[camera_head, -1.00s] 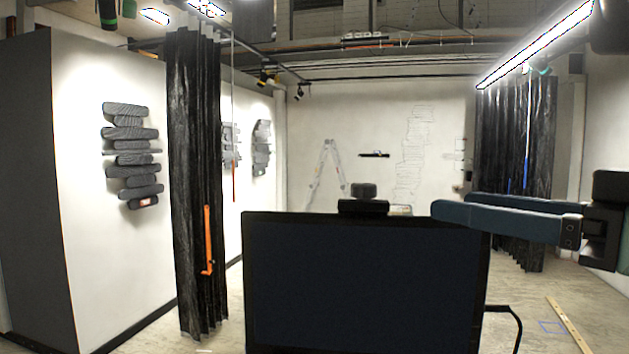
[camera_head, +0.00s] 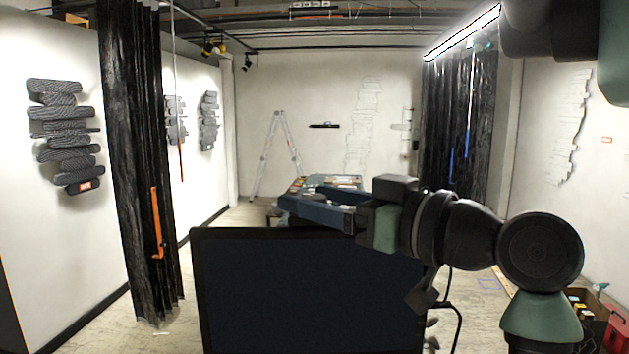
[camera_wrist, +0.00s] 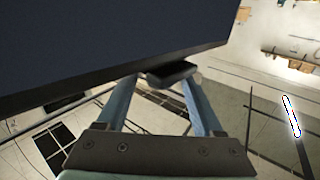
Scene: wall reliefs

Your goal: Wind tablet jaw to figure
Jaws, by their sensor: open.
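A dark flat screen or tablet (camera_head: 305,295) stands upright in front of me, its black rim around a blank face. It also shows as a dark panel (camera_wrist: 95,40) across the upper left of the wrist view. A small black block (camera_wrist: 172,73) sits at the panel's lower edge, around the ends of my fingers. I cannot tell whether they touch it, or whether it is the jaw. My gripper (camera_head: 300,200), with blue fingers, points left just above the screen's top edge. In the wrist view my gripper (camera_wrist: 160,85) is open. No figure or scale is readable.
Black curtains hang at left (camera_head: 130,170) and right (camera_head: 460,125). Grey layered reliefs (camera_head: 65,135) are on the left wall. A ladder (camera_head: 272,150) and a cluttered table (camera_head: 345,181) stand behind. An open box (camera_head: 585,310) of items is at lower right. Floor shows at left.

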